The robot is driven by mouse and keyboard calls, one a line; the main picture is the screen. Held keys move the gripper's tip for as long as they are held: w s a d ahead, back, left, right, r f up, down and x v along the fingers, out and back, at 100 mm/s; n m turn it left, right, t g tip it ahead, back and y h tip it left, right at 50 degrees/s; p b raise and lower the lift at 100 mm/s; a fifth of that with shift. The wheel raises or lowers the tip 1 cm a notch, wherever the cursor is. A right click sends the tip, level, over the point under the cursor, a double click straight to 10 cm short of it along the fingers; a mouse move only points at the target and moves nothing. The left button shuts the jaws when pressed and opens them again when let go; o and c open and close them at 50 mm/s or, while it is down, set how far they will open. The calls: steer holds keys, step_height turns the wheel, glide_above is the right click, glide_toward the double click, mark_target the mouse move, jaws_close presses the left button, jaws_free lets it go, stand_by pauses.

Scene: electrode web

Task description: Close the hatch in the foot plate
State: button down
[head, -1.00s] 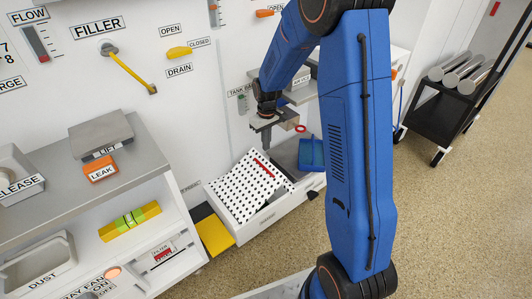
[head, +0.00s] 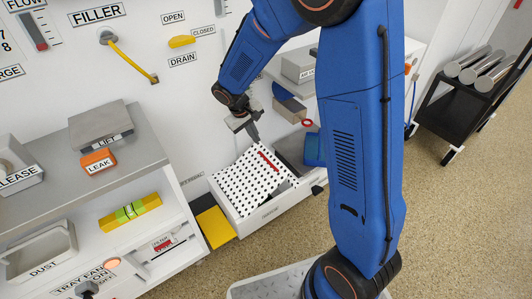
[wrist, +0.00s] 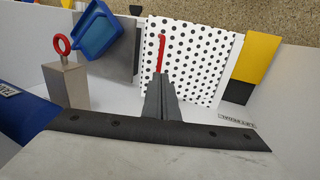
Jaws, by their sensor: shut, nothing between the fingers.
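A white plate with black dots (head: 245,190) lies in the open white box at the foot of the machine and also fills the upper middle of the wrist view (wrist: 205,65). A red handle (head: 268,161) is on it, seen as a red bar in the wrist view (wrist: 161,52). No dark opening shows in the plate now; I cannot tell whether the hatch lies fully flush. My gripper (head: 257,143) is shut and empty, just past the handle's far end in the head view. Its fingertips (wrist: 158,76) overlap the handle's near end in the wrist view; contact is unclear.
A blue container (head: 314,150) stands right of the plate. A red ring (wrist: 63,44) tops a grey block (wrist: 66,82) beside it. A yellow and black pad (head: 215,228) lies left of the box. A bench (head: 150,155) stands left; open floor (head: 285,235) lies in front.

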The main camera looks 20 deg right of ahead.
mark_target(266, 159)
steer(key=x, duration=1.4)
steer(key=shift+w, duration=0.1)
